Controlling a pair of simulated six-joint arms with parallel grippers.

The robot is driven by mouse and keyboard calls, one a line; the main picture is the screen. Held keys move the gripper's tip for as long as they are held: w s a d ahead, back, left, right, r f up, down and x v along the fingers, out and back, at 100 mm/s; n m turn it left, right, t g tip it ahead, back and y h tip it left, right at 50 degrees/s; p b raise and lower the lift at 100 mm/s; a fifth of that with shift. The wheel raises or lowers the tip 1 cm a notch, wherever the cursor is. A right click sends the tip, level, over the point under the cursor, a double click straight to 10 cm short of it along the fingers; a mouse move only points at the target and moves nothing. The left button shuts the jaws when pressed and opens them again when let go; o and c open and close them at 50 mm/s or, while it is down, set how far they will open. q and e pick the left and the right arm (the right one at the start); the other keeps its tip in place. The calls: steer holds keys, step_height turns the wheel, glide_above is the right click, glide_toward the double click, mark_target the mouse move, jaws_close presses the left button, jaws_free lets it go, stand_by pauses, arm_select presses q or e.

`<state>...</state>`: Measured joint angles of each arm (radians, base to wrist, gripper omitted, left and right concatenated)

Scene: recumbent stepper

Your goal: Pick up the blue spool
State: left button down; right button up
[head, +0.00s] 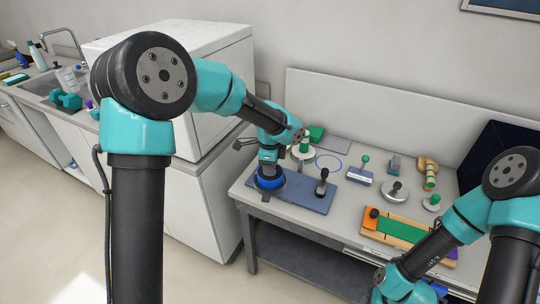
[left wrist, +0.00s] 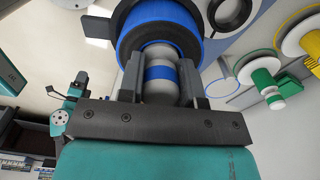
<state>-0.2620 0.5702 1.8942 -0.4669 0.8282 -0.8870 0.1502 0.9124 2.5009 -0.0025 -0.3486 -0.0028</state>
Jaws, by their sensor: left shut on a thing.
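The blue spool (head: 269,182) is at the left end of the bench, over the blue-grey mat (head: 306,193). In the left wrist view the blue spool (left wrist: 150,38) shows a wide blue winding with dark rims and a grey knob with a blue band. My left gripper (head: 268,166) comes down on it from above. In the left wrist view the two fingers of my left gripper (left wrist: 162,80) are shut on the knob. Whether the spool touches the mat I cannot tell. My right arm is at the lower right, and its fingertips do not show clearly.
A green spool (head: 304,147) stands behind. A blue ring (head: 328,162), a round metal weight (head: 394,192) and a wooden board (head: 398,230) lie farther right. A white cabinet (head: 190,75) stands to the left.

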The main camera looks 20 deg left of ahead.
mark_target(270, 184)
arm_select(q)
steer(key=shift+s+d+r, duration=0.1)
steer(key=shift+s+d, duration=0.1)
steer(key=shift+s, duration=0.5)
steer(key=shift+s+d+r, duration=0.1)
steer(key=shift+s+d, duration=0.15)
steer(key=shift+s, duration=0.5)
steer(key=shift+s+d, duration=0.2)
steer(key=shift+s, duration=0.5)
